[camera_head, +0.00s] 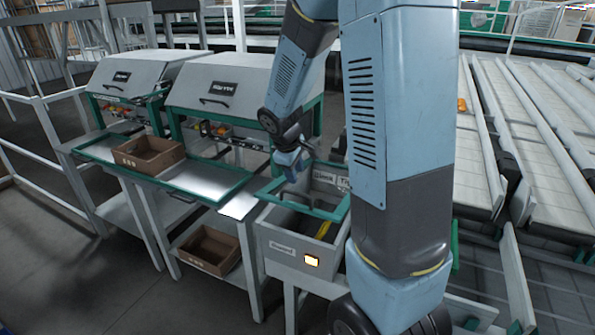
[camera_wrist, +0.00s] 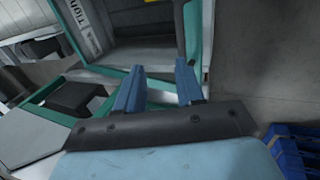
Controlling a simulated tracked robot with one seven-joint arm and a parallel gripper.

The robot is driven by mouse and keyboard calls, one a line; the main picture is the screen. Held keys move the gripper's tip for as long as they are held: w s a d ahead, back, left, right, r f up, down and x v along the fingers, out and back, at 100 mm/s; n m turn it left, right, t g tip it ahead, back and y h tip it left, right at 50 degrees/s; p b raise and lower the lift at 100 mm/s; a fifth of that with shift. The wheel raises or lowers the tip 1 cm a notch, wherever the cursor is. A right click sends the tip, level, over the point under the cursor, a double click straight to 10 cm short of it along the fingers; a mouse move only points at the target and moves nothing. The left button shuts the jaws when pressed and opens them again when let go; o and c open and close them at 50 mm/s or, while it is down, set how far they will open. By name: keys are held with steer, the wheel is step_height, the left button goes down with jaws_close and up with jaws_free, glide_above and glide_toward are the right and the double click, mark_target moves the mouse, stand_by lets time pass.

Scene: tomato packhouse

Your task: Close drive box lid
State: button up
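A grey box with a green rim (camera_head: 281,250), which I take for the drive box, stands in the middle of the head view. Its top is open and a yellow thing (camera_head: 323,229) shows inside. A lettered panel (camera_head: 325,178) stands at its back; I cannot tell whether this is the lid. The green-rimmed box (camera_wrist: 135,75) is beyond the fingertips.
Two grey hooded stations (camera_head: 140,72) (camera_head: 245,80) with green-edged trays stand to the left. A cardboard box (camera_head: 149,155) lies on a tray and another (camera_head: 208,249) on the shelf below. Pale conveyor lanes (camera_head: 530,125) fill the right. A blue pallet (camera_wrist: 292,150) is at the wrist view's lower right.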

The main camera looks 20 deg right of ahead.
steer(key=v, duration=1.3)
steer(key=shift+r, duration=0.2)
steer(key=shift+d, duration=0.1)
steer(key=shift+c, duration=0.3)
steer(key=shift+c, duration=0.8)
steer(key=shift+w+d+f+m, duration=0.1)
steer(key=shift+d+m, duration=0.05)
steer(key=shift+m, duration=0.45)
steer(key=shift+c, duration=0.7)
steer(key=shift+w+d+f+m+g, duration=0.1)
steer(key=shift+d+f+m+g, duration=0.15)
steer(key=shift+m, duration=0.65)
steer(key=shift+c, duration=0.8)
steer(key=m, duration=0.3)
steer(key=d+m+g+y, duration=0.1)
steer(key=shift+w+f+m, duration=0.25)
steer(key=shift+f+m, duration=0.05)
steer(key=shift+f, duration=0.05)
jaws_close()
steer(key=f+m, duration=0.3)
steer(key=f, duration=0.2)
steer(key=w+d+f+m+g+y, duration=0.1)
steer(key=f+m, duration=0.3)
steer(key=f, duration=0.1)
steer(key=f+m+y, duration=0.1)
steer(key=f+m, duration=0.2)
steer(key=f, duration=0.2)
steer(key=shift+w+d+f+g, duration=0.2)
steer(key=shift+d+f+g, duration=0.05)
steer(key=shift+d, duration=0.15)
